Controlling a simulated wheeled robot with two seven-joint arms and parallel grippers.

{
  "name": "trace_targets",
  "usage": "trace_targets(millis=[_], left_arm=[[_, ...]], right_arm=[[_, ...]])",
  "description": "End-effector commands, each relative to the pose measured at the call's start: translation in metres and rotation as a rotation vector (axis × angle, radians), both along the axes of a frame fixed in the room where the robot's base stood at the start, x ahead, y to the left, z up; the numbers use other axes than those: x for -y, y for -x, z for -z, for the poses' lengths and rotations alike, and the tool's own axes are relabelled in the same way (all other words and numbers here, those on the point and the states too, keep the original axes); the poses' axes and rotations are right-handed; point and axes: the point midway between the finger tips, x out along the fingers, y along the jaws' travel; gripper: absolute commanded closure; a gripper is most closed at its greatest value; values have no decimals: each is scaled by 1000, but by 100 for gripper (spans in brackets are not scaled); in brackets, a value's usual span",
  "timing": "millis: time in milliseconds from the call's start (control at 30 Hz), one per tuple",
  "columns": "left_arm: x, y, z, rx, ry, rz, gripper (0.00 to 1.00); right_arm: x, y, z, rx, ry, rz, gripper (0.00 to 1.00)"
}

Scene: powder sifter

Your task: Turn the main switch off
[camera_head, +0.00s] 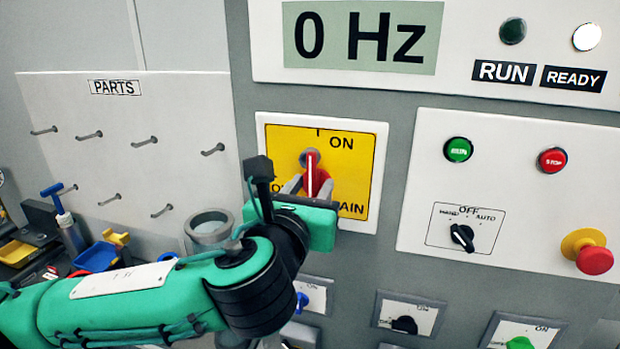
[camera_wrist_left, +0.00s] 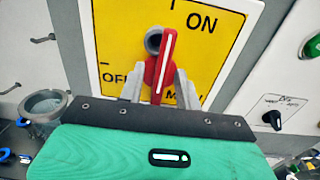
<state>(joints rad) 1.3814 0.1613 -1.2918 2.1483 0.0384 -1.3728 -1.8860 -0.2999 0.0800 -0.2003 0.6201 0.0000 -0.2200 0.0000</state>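The main switch is a red handle (camera_head: 310,172) with a white stripe on a yellow plate (camera_head: 350,190), on the grey cabinet front. The handle stands about upright, in line with the ON mark at the top. OFF is at the plate's left, partly hidden by my gripper in the head view. The handle also shows in the left wrist view (camera_wrist_left: 164,60). My left gripper (camera_head: 307,183) has one finger on each side of the handle. In the wrist view its fingers (camera_wrist_left: 160,82) look apart, with small gaps beside the handle. My right gripper is not in view.
A display (camera_head: 362,38) reads 0 Hz; the READY lamp (camera_head: 587,37) is white. Right of the switch are a green button (camera_head: 458,149), a red button (camera_head: 552,161), a black selector (camera_head: 462,236) and a red emergency knob (camera_head: 594,254). A grey cup-like part (camera_head: 209,226) is at left.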

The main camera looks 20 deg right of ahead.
Motion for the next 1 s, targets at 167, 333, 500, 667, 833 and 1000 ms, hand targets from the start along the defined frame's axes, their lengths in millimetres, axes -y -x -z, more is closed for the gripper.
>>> trace_targets(millis=[167,333,500,667,833,1000], left_arm=[[1,-2,1,0,0,1,66],[1,-1,1,0,0,1,76],[1,-1,0,0,0,1,100],[1,-1,1,-2,3,0,100],[1,-1,2,-21,29,1,100],[1,-2,4,-68,101,1,100]], right_arm=[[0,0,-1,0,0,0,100],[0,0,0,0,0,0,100],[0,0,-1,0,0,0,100],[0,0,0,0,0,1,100],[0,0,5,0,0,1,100],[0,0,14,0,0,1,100]])
